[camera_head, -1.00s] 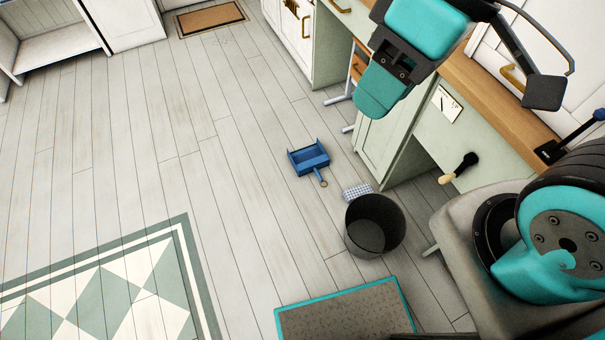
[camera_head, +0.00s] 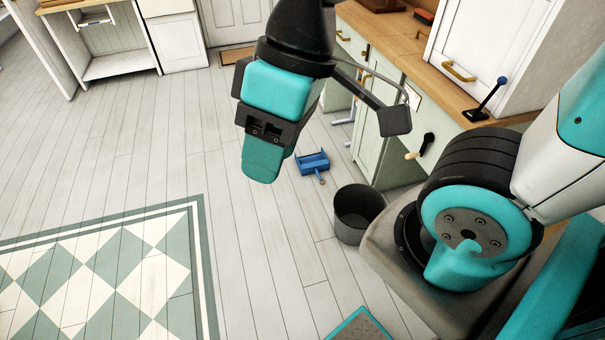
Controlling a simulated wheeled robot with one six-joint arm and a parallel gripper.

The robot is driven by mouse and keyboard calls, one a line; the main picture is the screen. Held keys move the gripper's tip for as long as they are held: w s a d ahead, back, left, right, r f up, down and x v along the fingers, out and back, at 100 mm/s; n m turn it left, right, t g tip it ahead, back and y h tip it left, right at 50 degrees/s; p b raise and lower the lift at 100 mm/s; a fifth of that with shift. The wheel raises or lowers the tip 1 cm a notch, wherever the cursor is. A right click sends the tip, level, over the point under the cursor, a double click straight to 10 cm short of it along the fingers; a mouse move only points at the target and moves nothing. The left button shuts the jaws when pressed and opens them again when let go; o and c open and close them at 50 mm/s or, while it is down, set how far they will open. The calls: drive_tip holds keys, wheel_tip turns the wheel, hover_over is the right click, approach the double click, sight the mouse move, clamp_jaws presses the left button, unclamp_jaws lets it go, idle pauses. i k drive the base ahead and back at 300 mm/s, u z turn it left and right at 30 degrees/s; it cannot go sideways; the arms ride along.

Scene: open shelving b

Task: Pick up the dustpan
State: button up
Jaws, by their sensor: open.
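The blue dustpan (camera_head: 313,163) lies on the wooden floor, with its short handle pointing toward me. It is in the head view, just right of my gripper and in front of the cabinets. My gripper (camera_head: 264,160) is teal and black and hangs from the arm in the upper middle of the view. It is open, with nothing seen between its fingers. It appears well above the floor and apart from the dustpan.
A dark bin (camera_head: 357,216) stands close to the dustpan, toward me. Cabinets with a wooden counter (camera_head: 398,48) line the right side. A patterned rug (camera_head: 110,270) lies at lower left. The floor left of my gripper is clear.

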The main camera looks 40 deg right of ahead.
sight(316, 164)
drive_tip(key=u, duration=0.4)
drive_tip(key=i, duration=2.35)
drive_tip(key=z, duration=1.4)
drive_tip(key=i, duration=0.85)
drive_tip(key=z, duration=0.95)
